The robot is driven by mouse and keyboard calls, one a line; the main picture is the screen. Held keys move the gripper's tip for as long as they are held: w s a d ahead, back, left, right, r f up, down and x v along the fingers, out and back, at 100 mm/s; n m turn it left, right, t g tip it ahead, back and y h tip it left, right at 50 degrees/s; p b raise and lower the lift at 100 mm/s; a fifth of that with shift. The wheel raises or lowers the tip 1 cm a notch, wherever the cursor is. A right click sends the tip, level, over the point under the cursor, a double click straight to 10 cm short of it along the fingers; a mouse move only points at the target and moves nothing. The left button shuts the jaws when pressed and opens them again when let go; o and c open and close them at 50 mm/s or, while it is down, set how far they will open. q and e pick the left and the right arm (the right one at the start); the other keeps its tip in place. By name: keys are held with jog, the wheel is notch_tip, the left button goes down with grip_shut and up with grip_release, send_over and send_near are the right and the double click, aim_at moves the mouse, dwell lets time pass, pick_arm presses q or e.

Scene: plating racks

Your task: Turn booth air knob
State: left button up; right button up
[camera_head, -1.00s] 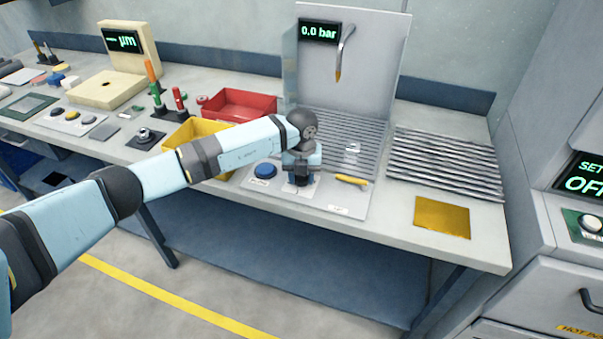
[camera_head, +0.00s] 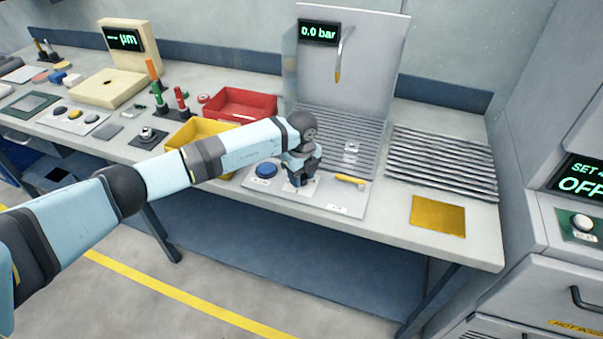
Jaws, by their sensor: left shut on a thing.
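My left gripper (camera_head: 300,184) points down at the front of the grey spray booth (camera_head: 352,205), over a pale label plate (camera_head: 290,190). It is shut on the booth air knob, which the fingers and wrist hide. The booth display (camera_head: 318,33) reads 0.0 bar. A blue button (camera_head: 266,170) sits just left of the gripper. My right gripper is not in view.
A yellow-handled tool (camera_head: 350,179) lies right of the gripper on the booth base. Red (camera_head: 240,103) and yellow (camera_head: 196,131) bins stand behind my left arm. A ribbed rack (camera_head: 443,163) and a gold sheet (camera_head: 438,215) lie to the right.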

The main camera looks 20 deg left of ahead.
aim_at(302, 176)
pick_arm(q)
jog(key=shift+r, duration=0.1)
dwell(0.5)
jog(key=o, duration=0.9)
jog(key=shift+r, duration=0.25)
notch_tip(302, 176, up, 13)
jog(key=shift+r+b, duration=0.1)
jog(key=shift+b, duration=0.35)
